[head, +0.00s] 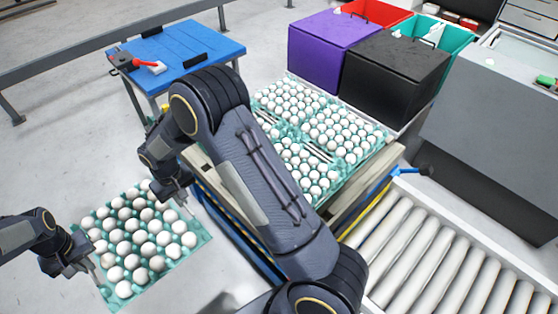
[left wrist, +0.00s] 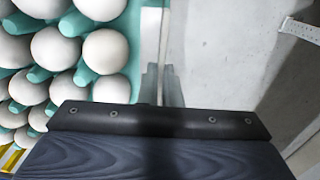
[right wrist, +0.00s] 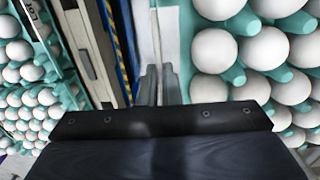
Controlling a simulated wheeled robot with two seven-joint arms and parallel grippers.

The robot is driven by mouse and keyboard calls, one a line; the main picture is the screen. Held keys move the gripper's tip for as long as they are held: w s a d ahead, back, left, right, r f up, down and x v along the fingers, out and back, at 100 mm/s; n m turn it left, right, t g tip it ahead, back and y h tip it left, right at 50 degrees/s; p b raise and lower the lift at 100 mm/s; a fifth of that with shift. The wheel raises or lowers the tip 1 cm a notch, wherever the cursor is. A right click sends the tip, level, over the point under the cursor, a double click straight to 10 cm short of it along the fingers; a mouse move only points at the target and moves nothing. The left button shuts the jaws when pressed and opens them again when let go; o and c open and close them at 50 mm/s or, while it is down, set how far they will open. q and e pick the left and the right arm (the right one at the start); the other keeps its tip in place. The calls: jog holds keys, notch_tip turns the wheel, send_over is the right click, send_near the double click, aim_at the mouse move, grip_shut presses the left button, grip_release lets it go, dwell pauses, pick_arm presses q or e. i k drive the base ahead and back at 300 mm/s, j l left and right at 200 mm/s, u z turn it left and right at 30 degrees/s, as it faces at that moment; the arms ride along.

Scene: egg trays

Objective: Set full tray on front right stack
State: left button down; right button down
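A full teal egg tray (head: 203,240) of white eggs is at the lower left of the head view, left of the stacks and apart from them. My left gripper (head: 100,280) is shut on its near left edge; the tray also shows in the left wrist view (left wrist: 132,45). My right gripper (head: 186,208) is shut on the opposite edge; the tray also shows in the right wrist view (right wrist: 236,75). Several stacks of egg trays (head: 348,157) stand close together on a pallet at the centre. My right arm crosses in front and hides part of the nearer stacks.
A roller conveyor (head: 440,262) lies at the lower right. Purple (head: 320,45) and black (head: 392,75) boxes stand behind the stacks. A blue table (head: 190,55) with a red-handled tool (head: 146,64) stands at the back left. Grey floor lies around the held tray.

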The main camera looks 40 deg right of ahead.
aim_at(291, 169)
jog(key=i+z, duration=0.1)
jog(key=i, duration=0.65)
jog(key=i+j+z, duration=0.1)
jog(key=i, duration=0.65)
jog(key=z, duration=2.8)
